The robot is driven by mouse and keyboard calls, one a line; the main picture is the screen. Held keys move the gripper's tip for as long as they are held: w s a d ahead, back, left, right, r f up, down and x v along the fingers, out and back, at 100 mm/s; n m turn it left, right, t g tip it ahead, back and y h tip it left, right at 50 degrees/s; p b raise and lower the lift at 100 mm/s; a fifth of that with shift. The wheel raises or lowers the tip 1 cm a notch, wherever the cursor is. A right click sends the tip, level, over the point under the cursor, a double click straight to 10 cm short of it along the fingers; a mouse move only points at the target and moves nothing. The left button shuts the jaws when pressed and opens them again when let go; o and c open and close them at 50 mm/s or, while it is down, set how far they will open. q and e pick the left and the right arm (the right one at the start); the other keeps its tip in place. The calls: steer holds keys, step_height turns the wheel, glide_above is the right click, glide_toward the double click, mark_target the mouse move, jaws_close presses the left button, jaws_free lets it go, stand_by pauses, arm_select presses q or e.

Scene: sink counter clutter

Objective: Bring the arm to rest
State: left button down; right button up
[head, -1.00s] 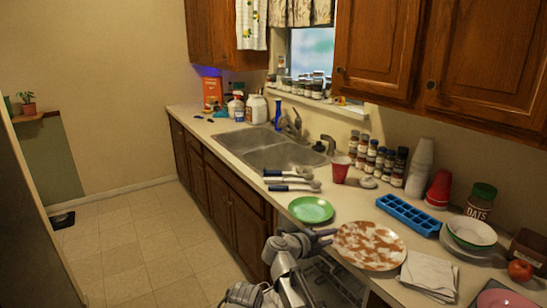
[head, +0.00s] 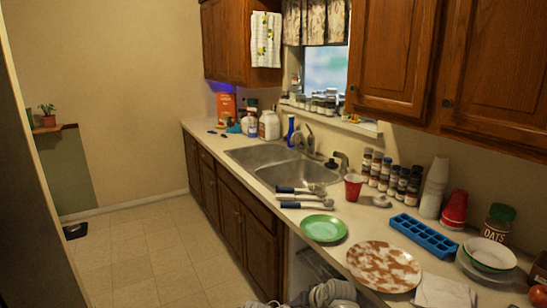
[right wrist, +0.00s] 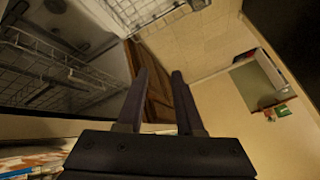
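My right gripper (right wrist: 159,75) shows in the right wrist view, with its two dark fingers apart and nothing between them. Beyond the fingers are a brown cabinet front, the tiled floor and the far wall. In the head view only grey links of my arm show at the bottom edge, below the counter's front edge; no fingertips are visible there. My left gripper is in neither current view.
An open dishwasher with wire racks (right wrist: 40,68) is beside the right gripper. The counter holds a green plate (head: 323,228), a brown-and-white plate (head: 383,266), a blue ice tray (head: 424,235) and a red cup (head: 353,186).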

steer(key=s+d+f+g+h, duration=0.2)
steer(key=s+d+g, duration=0.1)
steer(key=s+d, duration=0.25)
steer(key=s+d+f+g+h, duration=0.2)
steer(key=s+d+f+g, duration=0.15)
steer(key=s, duration=0.35)
arm_select(q)
steer(key=shift+r+p, duration=0.75)
arm_select(e)
steer(key=s+a+r+n, duration=0.1)
steer(key=s+a+n, duration=0.1)
steer(key=a, duration=0.3)
steer(key=s+a+r+n+h, duration=0.1)
steer(key=s+a+n, duration=0.1)
steer(key=a, duration=0.4)
steer(key=shift+s+r, duration=0.25)
steer(key=shift+s, duration=0.5)
arm_select(q)
steer(key=c, duration=1.5)
jaws_free()
